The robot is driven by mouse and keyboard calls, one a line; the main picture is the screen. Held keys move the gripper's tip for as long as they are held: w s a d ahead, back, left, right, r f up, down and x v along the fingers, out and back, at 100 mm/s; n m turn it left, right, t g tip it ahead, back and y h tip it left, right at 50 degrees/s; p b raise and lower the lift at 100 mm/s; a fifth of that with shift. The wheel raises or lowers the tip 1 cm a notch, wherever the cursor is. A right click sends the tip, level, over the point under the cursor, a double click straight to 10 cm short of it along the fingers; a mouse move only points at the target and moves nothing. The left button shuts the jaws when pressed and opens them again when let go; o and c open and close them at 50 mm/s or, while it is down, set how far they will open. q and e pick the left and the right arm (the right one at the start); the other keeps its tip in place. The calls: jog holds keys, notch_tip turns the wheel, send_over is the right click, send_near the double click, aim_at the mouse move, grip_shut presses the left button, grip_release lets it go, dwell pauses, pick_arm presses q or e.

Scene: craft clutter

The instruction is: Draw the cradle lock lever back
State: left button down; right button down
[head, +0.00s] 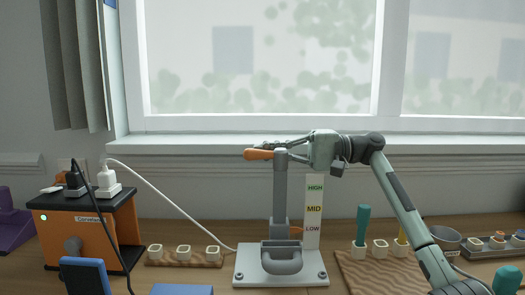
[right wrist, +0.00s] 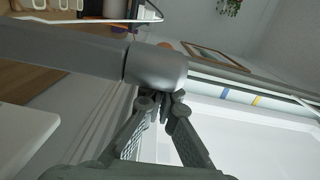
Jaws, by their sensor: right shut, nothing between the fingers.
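A grey post (head: 280,190) stands on a light base plate (head: 240,279) with a dark grey cradle (head: 283,262) at its foot. An orange lever (head: 258,154) sticks out left from the post's top. A smaller orange piece (head: 297,230) sits low at the post's right side. I cannot tell from the frames which is the cradle lock lever. My right gripper (head: 270,145) is at the post's top, its fingers pointing left. In the right wrist view its fingertips (right wrist: 165,98) are together beside the post's rounded grey head (right wrist: 157,66), with nothing between them. My left gripper is out of view.
A white HIGH, MID, LOW card (head: 314,210) stands right of the post. An orange power box (head: 85,230) with plugs and cables is at left. Wooden holders (head: 185,258) (head: 375,272) flank the base plate, the right one with upright tools. A window is behind.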

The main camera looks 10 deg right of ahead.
dwell(1.1)
jog(key=s+d, duration=0.2)
jog(key=d, duration=1)
jog(key=shift+a, duration=0.1)
